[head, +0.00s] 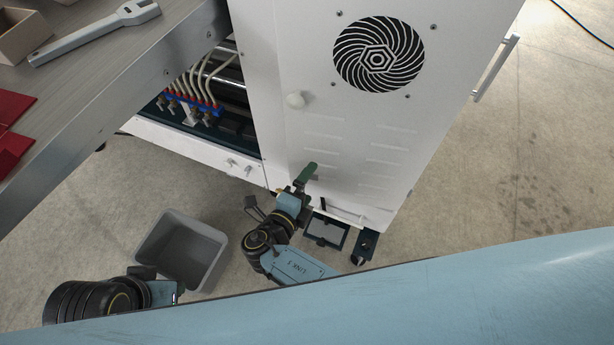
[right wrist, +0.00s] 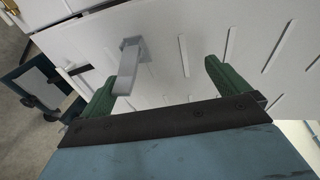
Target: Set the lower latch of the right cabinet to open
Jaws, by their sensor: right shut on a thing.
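The right cabinet (head: 380,130) is a white box with a round black fan grille and slotted vents. In the right wrist view the lower latch (right wrist: 128,68) is a grey lever on the white panel, its free end hanging down towards me. My right gripper (head: 308,175) has green fingers at the cabinet's lower left face. In the right wrist view its fingers (right wrist: 165,88) are on either side of the lever, which lies close to the left finger; contact on the right side is unclear. The latch is hidden in the head view. My left arm's end (head: 160,290) shows at lower left, its fingers not visible.
A grey bin (head: 153,258) stands on the floor at left. A table (head: 125,65) with a grey wrench (head: 95,35) and red pieces (head: 12,140) is at upper left. The floor right of the cabinet is clear.

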